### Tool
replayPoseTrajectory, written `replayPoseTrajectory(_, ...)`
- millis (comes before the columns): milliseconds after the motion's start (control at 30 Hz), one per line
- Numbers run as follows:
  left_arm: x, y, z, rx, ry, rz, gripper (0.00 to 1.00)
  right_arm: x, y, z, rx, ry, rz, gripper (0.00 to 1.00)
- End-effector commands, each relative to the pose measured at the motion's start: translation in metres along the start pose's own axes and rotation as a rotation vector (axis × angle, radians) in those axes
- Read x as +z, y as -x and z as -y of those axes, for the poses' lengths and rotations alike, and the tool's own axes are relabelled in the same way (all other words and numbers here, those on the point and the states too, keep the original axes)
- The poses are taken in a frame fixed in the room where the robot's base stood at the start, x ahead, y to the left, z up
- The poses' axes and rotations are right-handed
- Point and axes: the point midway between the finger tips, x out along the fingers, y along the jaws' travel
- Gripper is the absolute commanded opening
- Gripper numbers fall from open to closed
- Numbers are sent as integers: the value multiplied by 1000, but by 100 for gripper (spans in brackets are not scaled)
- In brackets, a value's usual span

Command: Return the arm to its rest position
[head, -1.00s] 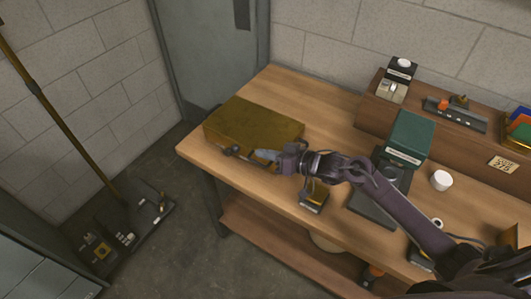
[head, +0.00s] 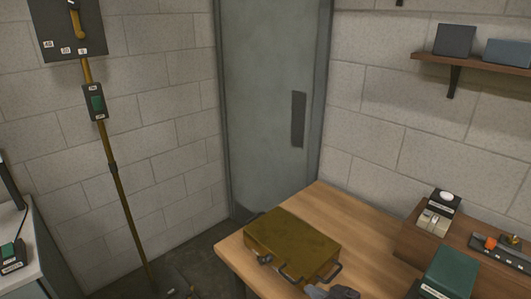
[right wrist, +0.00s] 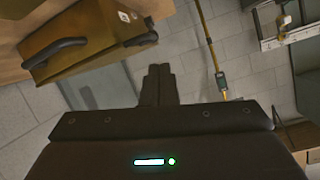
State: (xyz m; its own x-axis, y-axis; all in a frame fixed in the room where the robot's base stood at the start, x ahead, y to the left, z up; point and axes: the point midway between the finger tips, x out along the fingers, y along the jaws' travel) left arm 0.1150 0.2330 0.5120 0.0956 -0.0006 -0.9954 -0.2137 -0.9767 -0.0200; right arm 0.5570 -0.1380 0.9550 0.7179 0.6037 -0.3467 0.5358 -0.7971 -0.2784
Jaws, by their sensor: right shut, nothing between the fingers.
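My right gripper (head: 318,291) shows at the bottom edge of the head view, in front of the right end of a brass-coloured case (head: 290,243). Most of its arm is out of frame. In the right wrist view its two fingers (right wrist: 160,72) are together with nothing between them. The case lies shut on the wooden workbench (head: 345,215), with dark handles and fittings on its front. In the right wrist view the case (right wrist: 85,35) is at upper left, apart from the fingers. My left gripper is not in view.
A green-topped device (head: 450,272) stands to the right on the bench, before a raised wooden ledge (head: 410,240) holding small devices. A tall brass pole (head: 112,170) stands at left. A grey door (head: 265,100) is behind. The bench behind the case is clear.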

Motion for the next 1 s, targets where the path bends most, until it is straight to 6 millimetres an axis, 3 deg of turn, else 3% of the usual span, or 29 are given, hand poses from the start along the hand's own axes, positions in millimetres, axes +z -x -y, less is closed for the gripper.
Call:
replayPoseTrajectory(33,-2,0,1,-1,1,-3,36,6,3,14,61,23,29,0)
replayPoseTrajectory(167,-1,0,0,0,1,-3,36,17,26,28,251,74,151,0)
replayPoseTrajectory(400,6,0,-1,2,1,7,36,39,98,45,469,51,429,0)
replayPoseTrajectory(800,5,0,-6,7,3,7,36,61,187,76,538,-60,732,0)
replayPoseTrajectory(967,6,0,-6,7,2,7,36,67,215,91,530,-106,827,0)
replayPoseTrajectory(1000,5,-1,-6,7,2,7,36,76,208,86,530,-104,833,0)
